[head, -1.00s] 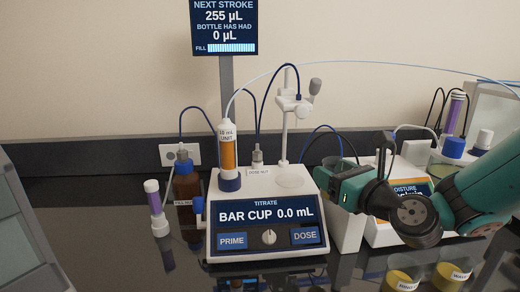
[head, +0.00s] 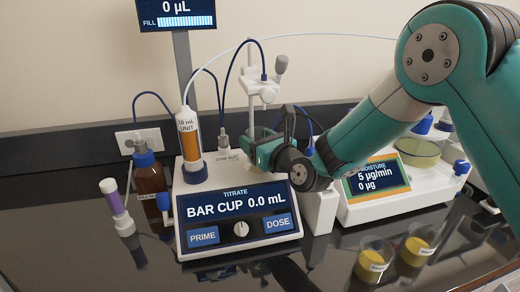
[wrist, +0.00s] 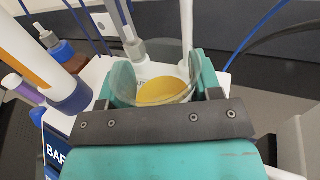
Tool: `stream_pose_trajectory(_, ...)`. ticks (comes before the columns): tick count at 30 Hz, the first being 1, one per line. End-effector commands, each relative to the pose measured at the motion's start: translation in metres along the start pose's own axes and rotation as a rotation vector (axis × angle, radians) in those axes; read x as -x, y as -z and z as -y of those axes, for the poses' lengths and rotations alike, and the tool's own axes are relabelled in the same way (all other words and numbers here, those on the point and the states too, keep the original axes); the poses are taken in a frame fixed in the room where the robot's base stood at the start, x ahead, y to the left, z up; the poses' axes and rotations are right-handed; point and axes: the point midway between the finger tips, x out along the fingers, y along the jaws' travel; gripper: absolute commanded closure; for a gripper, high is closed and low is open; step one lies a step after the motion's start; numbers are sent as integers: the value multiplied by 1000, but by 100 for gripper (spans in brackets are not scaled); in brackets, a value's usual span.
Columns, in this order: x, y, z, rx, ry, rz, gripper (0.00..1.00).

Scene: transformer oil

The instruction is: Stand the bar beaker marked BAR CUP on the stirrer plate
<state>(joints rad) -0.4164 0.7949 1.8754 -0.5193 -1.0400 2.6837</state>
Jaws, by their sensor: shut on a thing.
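My gripper (head: 266,148) is shut on a glass beaker with yellow oil. In the wrist view the beaker (wrist: 165,92) sits upright or nearly so between the green fingers; its label is not visible. In the head view the beaker is mostly hidden by my gripper. The white titrator (head: 216,175) has a screen reading BAR CUP 0.0 mL. My gripper and the beaker are over the right part of its top, by the stand post. The stirrer plate is hidden there, so I cannot tell whether the beaker touches it.
Two beakers of yellow oil (head: 371,262) (head: 415,244) stand front right. The moisture meter (head: 380,180) is at the right. Tubes arch above the titrator.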

Motion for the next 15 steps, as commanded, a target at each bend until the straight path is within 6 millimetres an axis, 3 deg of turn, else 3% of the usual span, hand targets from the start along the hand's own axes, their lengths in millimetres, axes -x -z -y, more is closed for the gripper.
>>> stream_pose_trajectory(2, -2, 13, -4, 1, -6, 2, 74)
stream_pose_trajectory(14, -1, 14, -2, 0, -3, 1, 74)
stream_pose_trajectory(15, -1, 15, -2, 0, -3, 0, 39)
